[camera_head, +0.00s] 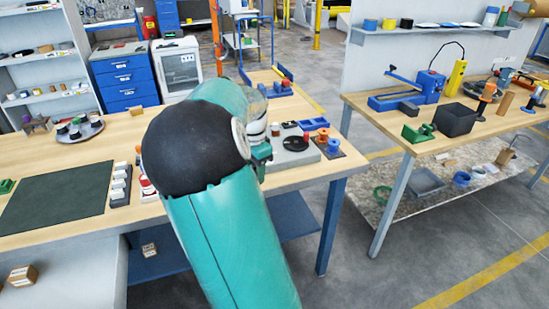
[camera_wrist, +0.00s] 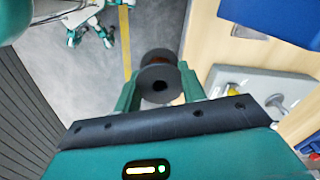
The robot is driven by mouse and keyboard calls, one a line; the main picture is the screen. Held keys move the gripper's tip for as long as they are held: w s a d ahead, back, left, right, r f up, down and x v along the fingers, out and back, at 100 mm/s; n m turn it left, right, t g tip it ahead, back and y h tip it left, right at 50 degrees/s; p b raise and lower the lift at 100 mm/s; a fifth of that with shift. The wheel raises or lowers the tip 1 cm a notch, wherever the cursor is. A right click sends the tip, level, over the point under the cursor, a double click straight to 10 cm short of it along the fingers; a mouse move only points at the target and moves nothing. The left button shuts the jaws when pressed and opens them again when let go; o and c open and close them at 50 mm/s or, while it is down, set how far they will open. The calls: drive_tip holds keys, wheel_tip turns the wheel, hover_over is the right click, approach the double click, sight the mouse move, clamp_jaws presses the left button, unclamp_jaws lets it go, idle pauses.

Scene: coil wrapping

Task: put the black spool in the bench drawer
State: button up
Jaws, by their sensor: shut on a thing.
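In the wrist view, the black spool (camera_wrist: 158,82) sits between the two green fingers of my gripper (camera_wrist: 160,90), which is shut on it. Grey floor and the wooden bench edge show beyond the spool. In the head view, my arm hides most of my gripper (camera_head: 262,153), and I cannot make out the spool there.
The left wooden bench (camera_head: 60,160) holds a dark mat (camera_head: 62,198), a round tray (camera_head: 80,130) of small spools and a grey fixture (camera_head: 290,153). Beside it, past a floor gap, the right bench (camera_head: 440,140) carries a black bin (camera_head: 455,119). A blue drawer cabinet (camera_head: 124,80) stands behind.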

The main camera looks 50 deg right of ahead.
drive_tip(key=w+a+f+n, duration=0.6)
drive_tip(key=a+n, duration=0.1)
drive_tip(key=a, duration=0.4)
drive_tip(key=w+a+f+n, duration=0.6)
drive_tip(key=a, duration=0.5)
drive_tip(key=w+a+f+n, duration=0.6)
drive_tip(key=w+a+n, duration=0.1)
drive_tip(key=a, duration=0.4)
drive_tip(key=shift+a+n, duration=0.3)
drive_tip(key=shift+a, duration=0.05)
